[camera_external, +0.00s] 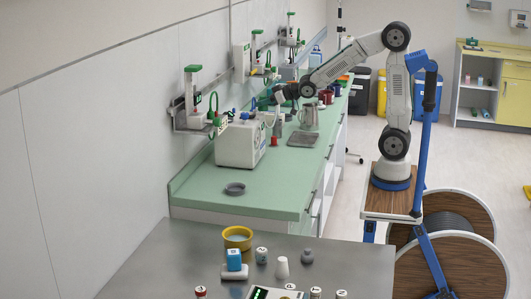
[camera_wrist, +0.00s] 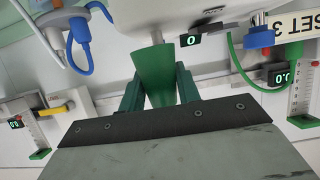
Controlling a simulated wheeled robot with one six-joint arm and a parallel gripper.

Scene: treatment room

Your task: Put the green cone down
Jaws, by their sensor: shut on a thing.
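The green cone (camera_wrist: 152,62) is in the wrist view, between the two dark green fingers of my gripper (camera_wrist: 158,88). My gripper is shut on it. The cone's far end points toward a white device at the top of that view. In the external view my gripper (camera_external: 272,98) is above the far part of the green counter (camera_external: 290,187), near the wall. The cone is too small there to make out clearly, and I cannot tell its height above the counter.
A white machine (camera_external: 240,144) stands on the counter just in front of my gripper. A metal jug (camera_external: 309,117) and a red cup (camera_external: 274,140) stand to its right. Wall units with hoses (camera_external: 193,108) line the left.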

